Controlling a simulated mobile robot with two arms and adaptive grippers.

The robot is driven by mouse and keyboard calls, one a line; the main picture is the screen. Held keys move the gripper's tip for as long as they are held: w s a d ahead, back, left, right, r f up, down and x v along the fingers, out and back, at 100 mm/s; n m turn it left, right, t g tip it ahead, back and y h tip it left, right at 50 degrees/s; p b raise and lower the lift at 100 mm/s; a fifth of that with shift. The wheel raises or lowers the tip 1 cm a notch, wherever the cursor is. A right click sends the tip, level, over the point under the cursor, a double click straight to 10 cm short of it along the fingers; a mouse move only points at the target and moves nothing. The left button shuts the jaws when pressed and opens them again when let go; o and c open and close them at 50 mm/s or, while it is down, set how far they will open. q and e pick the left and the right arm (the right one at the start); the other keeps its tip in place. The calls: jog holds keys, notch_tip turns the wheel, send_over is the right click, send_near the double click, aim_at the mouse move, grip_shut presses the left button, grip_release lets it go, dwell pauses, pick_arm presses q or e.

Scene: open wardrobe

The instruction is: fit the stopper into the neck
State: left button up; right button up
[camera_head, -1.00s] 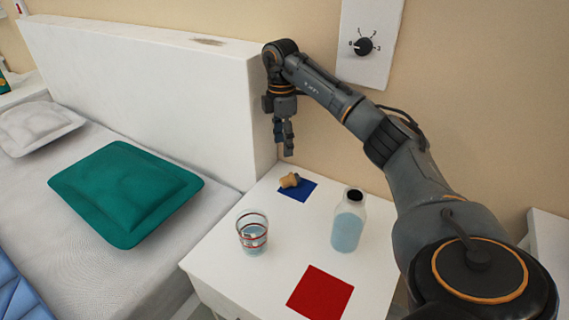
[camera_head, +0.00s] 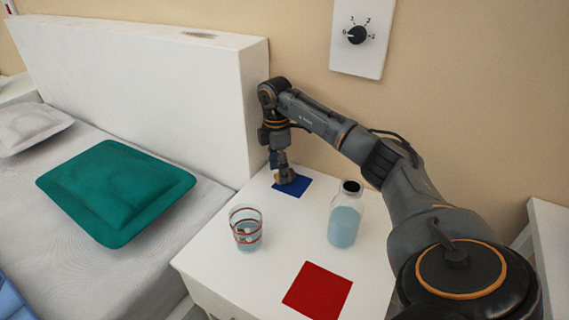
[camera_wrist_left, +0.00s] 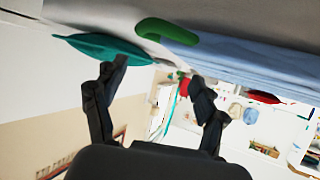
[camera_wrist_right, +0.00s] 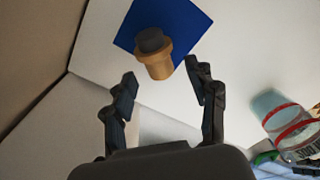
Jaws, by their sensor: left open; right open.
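The stopper (camera_wrist_right: 154,56), tan with a dark grey end, lies on the blue square (camera_wrist_right: 190,22) in the right wrist view. In the head view it is mostly hidden by my right gripper (camera_head: 282,176), which is lowered over the blue square (camera_head: 293,186). In the right wrist view my right gripper (camera_wrist_right: 163,84) is open and empty, with the stopper just beyond its fingertips. The bottle (camera_head: 346,215), clear with pale blue liquid and a dark open neck (camera_head: 351,187), stands upright on the white bedside table (camera_head: 220,275). My left gripper (camera_wrist_left: 160,76) is open and empty, away from the table.
A glass (camera_head: 246,230) with red bands stands on the table left of the bottle; it also shows in the right wrist view (camera_wrist_right: 292,130). A red square (camera_head: 318,291) lies at the front. The white headboard (camera_head: 150,95) and wall border the table's back.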

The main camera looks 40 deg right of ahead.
jog(key=shift+f, duration=1)
pick_arm(q)
jog(key=r, duration=0.1)
jog(key=w+t, duration=0.1)
jog(key=r, duration=0.1)
jog(key=shift+w+d+r+t, duration=0.25)
jog(key=shift+d+r+t, duration=0.1)
jog(key=shift+d+t, duration=0.05)
pick_arm(e)
jog(key=shift+c, duration=0.2)
jog(key=c, duration=1)
jog(key=shift+r, duration=0.15)
